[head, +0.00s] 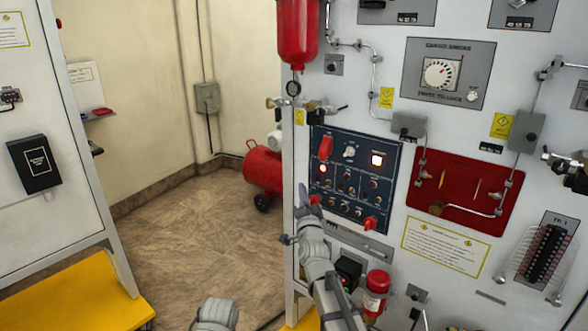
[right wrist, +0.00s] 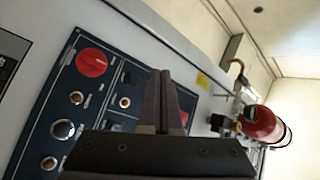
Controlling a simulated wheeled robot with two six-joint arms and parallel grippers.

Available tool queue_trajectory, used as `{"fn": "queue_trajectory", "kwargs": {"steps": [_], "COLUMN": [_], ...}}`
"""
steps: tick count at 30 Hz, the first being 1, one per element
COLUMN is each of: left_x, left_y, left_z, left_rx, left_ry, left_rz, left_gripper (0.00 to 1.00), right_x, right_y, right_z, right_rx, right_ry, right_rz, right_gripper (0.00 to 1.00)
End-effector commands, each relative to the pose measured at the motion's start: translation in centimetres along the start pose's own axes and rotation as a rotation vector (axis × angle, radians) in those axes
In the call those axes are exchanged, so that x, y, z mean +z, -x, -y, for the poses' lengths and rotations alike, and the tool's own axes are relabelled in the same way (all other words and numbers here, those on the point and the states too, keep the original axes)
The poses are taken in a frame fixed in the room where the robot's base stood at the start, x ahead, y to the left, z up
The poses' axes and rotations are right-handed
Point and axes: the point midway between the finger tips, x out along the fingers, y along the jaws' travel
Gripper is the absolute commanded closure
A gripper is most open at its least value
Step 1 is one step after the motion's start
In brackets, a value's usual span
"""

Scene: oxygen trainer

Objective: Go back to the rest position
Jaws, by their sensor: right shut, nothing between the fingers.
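My right gripper (head: 305,196) is at the lower left edge of the navy control panel (head: 335,205) in the head view. In the right wrist view, its two dark fingers (right wrist: 166,76) are together with nothing held between them. The panel (right wrist: 45,165) is behind the fingers there, with a red knob (right wrist: 92,62) to their left. I cannot tell whether the fingertips touch the panel. My left gripper is not in view; only a grey link of my own shows at the bottom edge of the head view.
A white panel wall with a red plate (head: 465,170), a dial unit (head: 448,73) and pipes fills the right. A red tank (head: 297,35) hangs above. A red compressor (head: 263,168) stands behind on the open tiled floor (head: 190,235). A yellow base (head: 75,300) is at left.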

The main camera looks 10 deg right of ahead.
Motion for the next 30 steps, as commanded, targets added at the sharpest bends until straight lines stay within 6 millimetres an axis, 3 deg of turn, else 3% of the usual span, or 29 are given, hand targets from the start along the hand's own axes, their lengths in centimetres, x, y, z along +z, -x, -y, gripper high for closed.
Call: {"fn": "queue_trajectory", "kwargs": {"steps": [4, 8, 12, 15, 18, 24, 30], "left_x": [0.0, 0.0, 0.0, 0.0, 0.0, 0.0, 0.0], "left_y": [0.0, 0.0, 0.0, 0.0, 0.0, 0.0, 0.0], "left_z": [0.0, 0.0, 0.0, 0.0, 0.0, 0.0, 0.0], "left_rx": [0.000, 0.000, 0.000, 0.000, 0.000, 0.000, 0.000], "left_ry": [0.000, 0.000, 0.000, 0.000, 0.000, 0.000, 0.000], "left_rz": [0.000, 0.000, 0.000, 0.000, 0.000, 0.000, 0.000], "left_gripper": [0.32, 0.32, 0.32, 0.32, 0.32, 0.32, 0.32], "right_x": [2.0, 8.1, 15.7, 19.5, 21.9, 22.5, 20.6], "right_y": [0.6, 3.2, 9.0, 14.3, 20.3, 30.5, 37.7], "right_z": [-0.1, -0.9, -2.8, -4.5, -6.2, -8.5, -9.3], "right_rx": [0.026, 0.108, 0.219, 0.291, 0.358, 0.471, 0.559], "right_ry": [0.034, 0.155, 0.356, 0.506, 0.657, 0.896, 1.052], "right_rz": [0.068, 0.288, 0.615, 0.848, 1.079, 1.457, 1.726], "right_gripper": [1.00, 1.00, 1.00, 1.00, 1.00, 1.00, 1.00]}}
